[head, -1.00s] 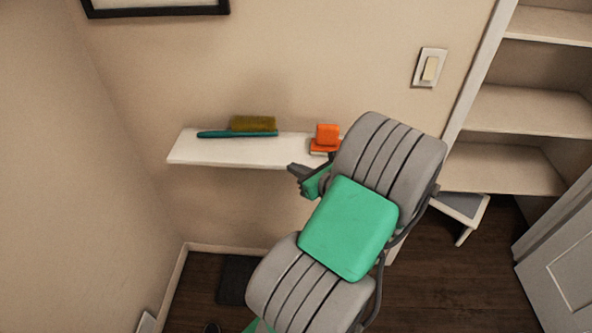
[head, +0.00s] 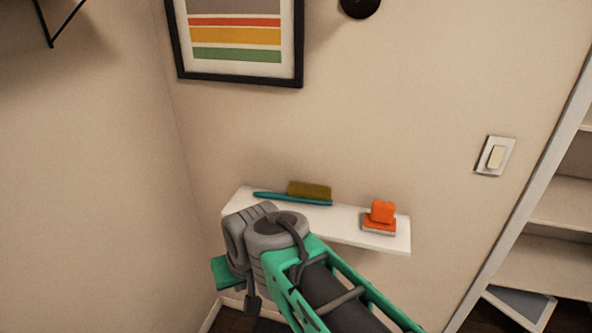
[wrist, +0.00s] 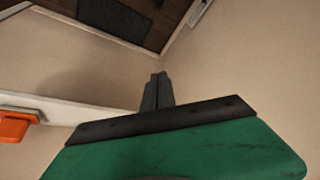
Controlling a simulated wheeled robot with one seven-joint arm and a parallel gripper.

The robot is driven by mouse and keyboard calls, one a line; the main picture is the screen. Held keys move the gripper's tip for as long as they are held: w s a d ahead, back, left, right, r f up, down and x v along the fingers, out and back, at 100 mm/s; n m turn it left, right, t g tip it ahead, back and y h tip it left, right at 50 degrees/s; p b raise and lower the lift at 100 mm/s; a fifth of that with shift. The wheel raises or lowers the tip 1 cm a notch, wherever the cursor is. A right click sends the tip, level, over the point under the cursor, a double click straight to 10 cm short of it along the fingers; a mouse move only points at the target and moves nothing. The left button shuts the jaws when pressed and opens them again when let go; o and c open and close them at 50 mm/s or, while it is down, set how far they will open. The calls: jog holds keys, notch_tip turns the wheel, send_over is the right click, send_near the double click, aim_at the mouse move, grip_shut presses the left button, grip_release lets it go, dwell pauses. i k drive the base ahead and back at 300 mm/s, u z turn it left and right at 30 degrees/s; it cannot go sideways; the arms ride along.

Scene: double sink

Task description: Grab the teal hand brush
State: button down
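The teal hand brush (head: 292,199) lies on the white wall shelf (head: 345,226), toward its left end. Its olive bristles (head: 310,190) face the wall. It does not show in the wrist view. My gripper's dark fingers (wrist: 157,92) show in the wrist view, close together with nothing seen between them. They overlap the end of the shelf in that view. In the head view, my arm covers the front left part of the shelf and hides the fingertips. I see no contact with the brush.
An orange-topped brush or scrubber (head: 381,215) sits on the shelf's right half; an orange piece also shows in the wrist view (wrist: 14,127). A side wall (head: 90,180) stands left of the shelf. A framed picture (head: 238,80) hangs above. Shelving (head: 570,195) is at right.

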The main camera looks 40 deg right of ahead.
aim_at(261, 194)
jog(key=u, duration=0.15)
jog(key=k, duration=0.5)
jog(key=u, duration=0.65)
jog(key=k, duration=0.85)
jog(key=z, duration=0.15)
jog(key=i, duration=0.5)
jog(key=z, duration=0.65)
jog(key=i, duration=0.75)
jog(key=u, duration=0.8)
jog(key=i, duration=0.55)
jog(key=u, duration=0.65)
